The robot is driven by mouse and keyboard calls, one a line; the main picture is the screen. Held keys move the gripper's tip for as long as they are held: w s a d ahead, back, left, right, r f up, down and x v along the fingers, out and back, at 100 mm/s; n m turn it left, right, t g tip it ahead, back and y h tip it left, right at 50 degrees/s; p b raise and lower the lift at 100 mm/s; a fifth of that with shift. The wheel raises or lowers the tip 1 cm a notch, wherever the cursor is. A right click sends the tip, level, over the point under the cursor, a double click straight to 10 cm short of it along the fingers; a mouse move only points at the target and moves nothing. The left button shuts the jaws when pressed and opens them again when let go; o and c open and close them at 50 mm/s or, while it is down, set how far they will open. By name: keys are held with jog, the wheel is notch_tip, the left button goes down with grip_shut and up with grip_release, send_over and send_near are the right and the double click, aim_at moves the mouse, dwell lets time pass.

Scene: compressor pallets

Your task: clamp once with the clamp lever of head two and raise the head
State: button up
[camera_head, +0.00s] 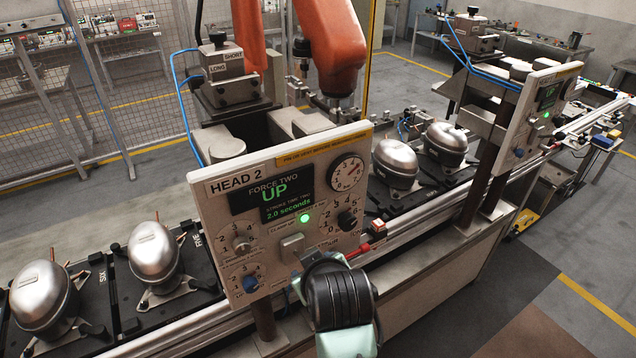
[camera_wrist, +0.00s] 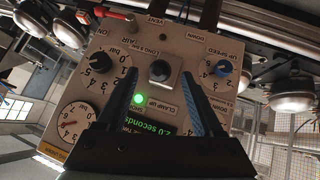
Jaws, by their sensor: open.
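The head two panel (camera_head: 225,200) stands in front of me, its display (camera_head: 273,197) reading "FORCE TWO UP" and 2.0 seconds. A green light (camera_head: 304,218) glows above a small grey lever plate (camera_head: 291,244), by the clamp lettering. In the wrist view the lever (camera_wrist: 159,70) is a dark knob on a square light plate, upside down, beside the lit green light (camera_wrist: 139,98). My gripper (camera_head: 315,263) is close before the panel's lower edge. In the wrist view its two blue-lined fingers (camera_wrist: 160,80) are apart, one on each side of the lever; contact cannot be told.
A red lever (camera_head: 360,251) projects by the panel's lower right; several knobs surround the plate, including a blue one (camera_head: 250,284). Silver compressors (camera_head: 153,251) sit on pallets along the conveyor. A second panel (camera_head: 540,110) stands at right. An orange robot arm (camera_head: 328,40) is behind.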

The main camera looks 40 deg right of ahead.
jog(key=b+v, duration=0.1)
jog(key=v, duration=0.5)
dwell(0.5)
jog(key=w+a+r+t+b, duration=0.2)
jog(key=w+a+r+t, duration=0.15)
jog(key=r, duration=0.35)
jog(key=w+a+r+n+t+b, duration=0.1)
jog(key=w+a+r+t, duration=0.2)
jog(key=a+r, duration=0.3)
jog(key=w+a+r+t+b, duration=0.2)
jog(key=w+a+r+t, duration=0.15)
jog(key=r, duration=0.45)
jog(key=s+a+r+t+y+b, duration=0.1)
jog(key=s+a+r+t+y, duration=0.1)
jog(key=s+a+r+t, duration=0.3)
jog(key=s+a+r+n+t+y+b, duration=0.1)
jog(key=s+a+r+t+y, duration=0.2)
jog(key=a+r, duration=0.5)
notch_tip(320, 180, up, 4)
jog(key=shift+s+a+r+t, duration=0.1)
jog(key=shift+s+a+t, duration=0.15)
jog(key=shift+s+t, duration=0.75)
